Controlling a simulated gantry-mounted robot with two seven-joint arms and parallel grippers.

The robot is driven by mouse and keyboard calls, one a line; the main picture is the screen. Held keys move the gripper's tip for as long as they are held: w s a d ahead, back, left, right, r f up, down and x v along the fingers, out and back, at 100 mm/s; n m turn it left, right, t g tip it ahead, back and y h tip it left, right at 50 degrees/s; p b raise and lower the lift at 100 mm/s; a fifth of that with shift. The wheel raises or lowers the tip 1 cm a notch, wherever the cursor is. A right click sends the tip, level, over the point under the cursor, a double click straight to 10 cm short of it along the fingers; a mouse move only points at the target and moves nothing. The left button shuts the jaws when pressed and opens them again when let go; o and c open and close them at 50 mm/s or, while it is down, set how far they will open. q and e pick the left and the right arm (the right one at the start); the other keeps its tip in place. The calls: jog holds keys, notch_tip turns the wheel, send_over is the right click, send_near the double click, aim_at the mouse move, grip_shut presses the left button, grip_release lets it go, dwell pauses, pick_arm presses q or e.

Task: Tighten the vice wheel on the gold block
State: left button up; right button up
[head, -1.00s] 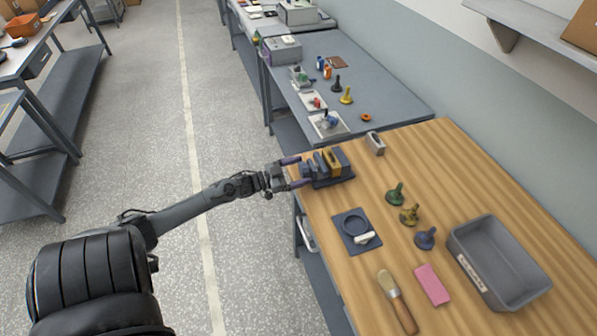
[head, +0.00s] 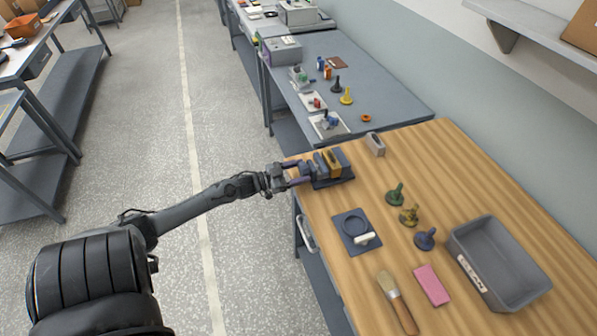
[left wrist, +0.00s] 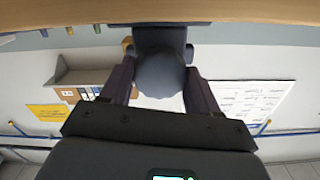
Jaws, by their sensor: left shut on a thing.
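The vice (head: 338,182) stands at the far left corner of the wooden bench, dark blue-grey on a dark base. The gold block (head: 332,161) sits between its jaws. My left gripper (head: 299,174) reaches in from the left, level with the vice's near end. In the left wrist view the round grey-blue vice wheel (left wrist: 160,77) lies between the two fingers of the left gripper (left wrist: 160,66), which are shut on it. In the head view the wheel is mostly hidden by the fingers. My right gripper is not in view.
A small grey metal piece (head: 375,144) stands behind the vice. A dark pad with a ring (head: 355,230), several coloured pawn-like pieces, a brush (head: 396,300), a pink block (head: 431,285) and a grey bin (head: 535,291) lie nearer. The bench between them is partly clear.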

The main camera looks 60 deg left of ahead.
pick_arm(q)
jog(key=m, duration=0.4)
jog(key=shift+m+p, duration=0.3)
jog(key=m, duration=1)
jog(key=shift+m+p, duration=0.3)
jog(key=shift+p, duration=0.05)
jog(key=shift+r+m, duration=0.1)
jog(key=shift+m, duration=1.4)
jog(key=o, duration=1.1)
jog(key=shift+c, duration=0.2)
jog(key=shift+s, duration=0.1)
jog(key=s+a+p, duration=0.1)
jog(key=s, duration=0.9)
jog(key=shift+s+a, duration=0.25)
jog(key=shift+a, duration=0.15)
